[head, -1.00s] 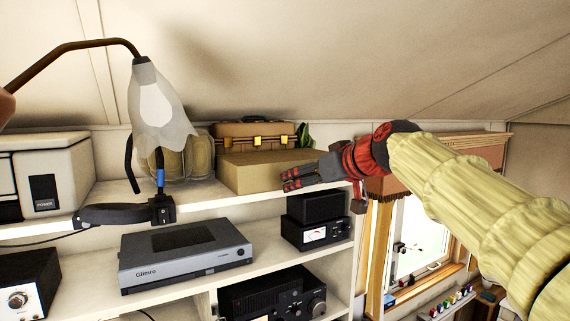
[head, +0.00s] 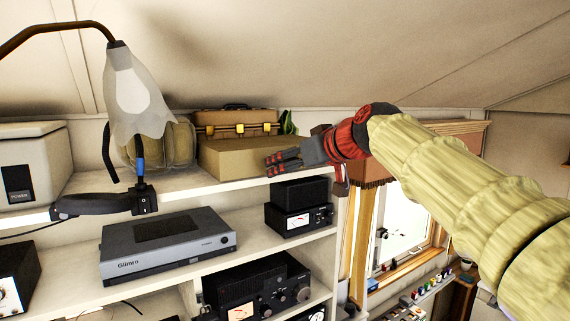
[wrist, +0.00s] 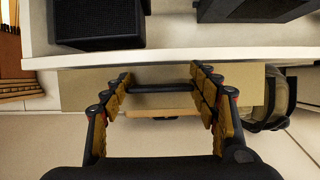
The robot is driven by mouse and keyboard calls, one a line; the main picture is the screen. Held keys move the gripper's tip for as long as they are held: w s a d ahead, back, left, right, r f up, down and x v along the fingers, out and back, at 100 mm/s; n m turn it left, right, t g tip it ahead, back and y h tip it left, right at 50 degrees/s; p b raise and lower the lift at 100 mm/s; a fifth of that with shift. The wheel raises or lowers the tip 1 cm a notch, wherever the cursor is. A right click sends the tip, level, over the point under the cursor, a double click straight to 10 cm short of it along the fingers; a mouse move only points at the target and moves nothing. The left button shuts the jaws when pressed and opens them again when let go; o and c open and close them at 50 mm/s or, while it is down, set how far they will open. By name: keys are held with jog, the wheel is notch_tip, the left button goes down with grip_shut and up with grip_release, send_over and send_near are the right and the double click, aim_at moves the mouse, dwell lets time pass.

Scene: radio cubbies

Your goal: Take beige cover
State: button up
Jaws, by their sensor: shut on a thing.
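The beige cover (head: 236,158), a plain box-like block, sits on the top shelf in front of a tan suitcase. My gripper (head: 275,163) is at its right front end in the head view. In the wrist view, where the scene looks upside down, the beige cover (wrist: 80,92) lies behind the fingers of my gripper (wrist: 160,82). The two fingers stand on either side of a dark bar (wrist: 160,88) that looks like a handle on the cover, and they are shut on it. The cover's right end is hidden by the gripper in the head view.
The tan suitcase (head: 235,118) and a rounded tan bag (head: 180,145) stand close to the cover. A lamp (head: 135,95) hangs at left. The sloped ceiling is close above; a window (head: 408,220) is at right.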

jog(key=shift+r, duration=0.4)
jog(key=s+r+b, duration=0.3)
jog(key=s+r, duration=0.9)
jog(key=s, duration=0.2)
jog(key=s+d+b, duration=0.2)
jog(key=s+d, duration=0.6)
jog(key=s, duration=0.4)
jog(key=shift+s+d+r+b, duration=0.15)
jog(key=shift+d+r+b, duration=0.15)
jog(key=shift+d+r, duration=0.1)
